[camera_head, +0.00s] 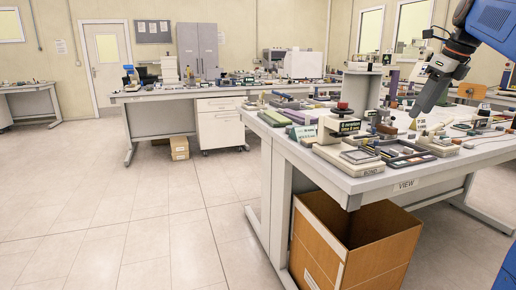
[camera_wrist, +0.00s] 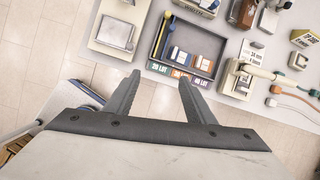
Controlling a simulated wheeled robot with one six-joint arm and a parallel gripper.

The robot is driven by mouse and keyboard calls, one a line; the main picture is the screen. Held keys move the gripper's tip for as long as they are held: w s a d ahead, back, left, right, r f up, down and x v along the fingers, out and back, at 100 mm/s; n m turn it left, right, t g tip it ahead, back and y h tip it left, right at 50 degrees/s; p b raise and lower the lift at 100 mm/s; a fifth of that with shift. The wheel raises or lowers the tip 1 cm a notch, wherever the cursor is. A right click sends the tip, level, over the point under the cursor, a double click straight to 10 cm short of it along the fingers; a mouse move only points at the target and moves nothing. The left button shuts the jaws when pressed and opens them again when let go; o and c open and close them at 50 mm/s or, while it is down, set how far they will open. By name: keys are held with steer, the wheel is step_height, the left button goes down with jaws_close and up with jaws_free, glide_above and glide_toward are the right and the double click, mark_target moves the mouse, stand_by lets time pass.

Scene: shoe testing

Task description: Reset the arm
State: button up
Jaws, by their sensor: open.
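My gripper (camera_head: 417,112) hangs from my arm at the upper right of the head view, above the cluttered workbench (camera_head: 357,186). In the wrist view my gripper (camera_wrist: 158,82) shows two dark fingers spread apart with nothing between them. Beyond the fingertips lies a dark tray (camera_wrist: 154,58) with several small labelled boxes and pen-like tools. The fingertips appear apart from the tray.
A light device (camera_wrist: 115,33) is beside the tray, and cables (camera_wrist: 290,92) lie to its right. An open cardboard box (camera_head: 320,245) stands under the bench's front edge. Another bench with a drawer unit (camera_head: 220,128) is farther back. The tiled floor (camera_head: 120,220) at left is clear.

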steer(key=s+a+f+n, duration=1.3)
steer(key=s+n, duration=0.1)
steer(key=s, duration=0.1)
steer(key=s+a+f+n, duration=0.2)
steer(key=s+f+n, duration=0.6)
steer(key=f, duration=0.3)
steer(key=s+a+f+n+h, duration=0.1)
steer(key=s+a+f+n, duration=0.2)
steer(key=s+f+n, duration=0.4)
step_height(320, 180, down, 4)
steer(key=shift+s+n+t, duration=0.3)
steer(key=shift+s+n, duration=0.1)
steer(key=shift+s, duration=0.5)
steer(key=shift+a, duration=0.1)
